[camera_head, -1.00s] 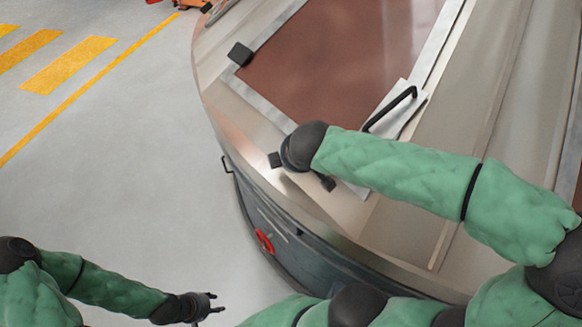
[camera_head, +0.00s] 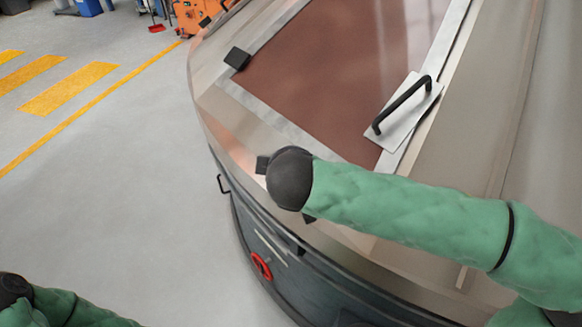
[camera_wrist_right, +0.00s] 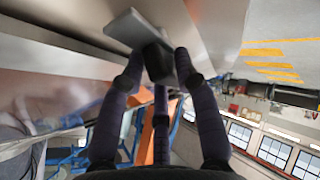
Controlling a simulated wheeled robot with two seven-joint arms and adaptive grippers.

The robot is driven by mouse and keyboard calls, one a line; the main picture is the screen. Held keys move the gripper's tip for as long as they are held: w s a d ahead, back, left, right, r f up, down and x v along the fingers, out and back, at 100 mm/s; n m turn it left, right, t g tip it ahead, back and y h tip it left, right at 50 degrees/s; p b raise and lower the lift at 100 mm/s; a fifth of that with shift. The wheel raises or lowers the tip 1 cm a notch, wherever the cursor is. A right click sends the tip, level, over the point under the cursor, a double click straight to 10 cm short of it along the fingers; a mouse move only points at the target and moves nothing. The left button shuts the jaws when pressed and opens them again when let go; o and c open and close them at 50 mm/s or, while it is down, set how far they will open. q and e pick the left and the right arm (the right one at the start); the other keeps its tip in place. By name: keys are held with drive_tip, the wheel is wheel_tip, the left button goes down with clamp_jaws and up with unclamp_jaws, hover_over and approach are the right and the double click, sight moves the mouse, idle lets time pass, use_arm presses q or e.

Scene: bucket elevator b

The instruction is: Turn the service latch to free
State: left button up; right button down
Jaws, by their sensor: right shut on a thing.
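In the head view my right arm reaches in from the right, and its dark wrist (camera_head: 290,180) is over the near rim of the large metal housing (camera_head: 445,190). The wrist hides most of the gripper and what it holds there. In the right wrist view my right gripper (camera_wrist_right: 158,72) has its dark fingers closed around a grey, flat-topped piece (camera_wrist_right: 128,28) with a dark block under it, which looks like the service latch. Its exact turn angle cannot be told.
A red ring (camera_head: 261,266) is on the housing's side. The floor (camera_head: 110,190) at left is clear.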

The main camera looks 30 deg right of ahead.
drive_tip(key=shift+s+a+f, duration=0.1)
drive_tip(key=shift+a+f, duration=0.05)
drive_tip(key=shift+f, duration=0.3)
drive_tip(key=c, duration=1)
unclamp_jaws()
drive_tip(key=shift+c, duration=0.2)
drive_tip(key=shift+r, duration=0.1)
drive_tip(key=shift+s+a+r, duration=0.15)
drive_tip(key=shift+r, duration=0.2)
drive_tip(key=v, duration=1.1)
drive_tip(key=shift+r, duration=0.1)
drive_tip(key=shift+s, duration=0.1)
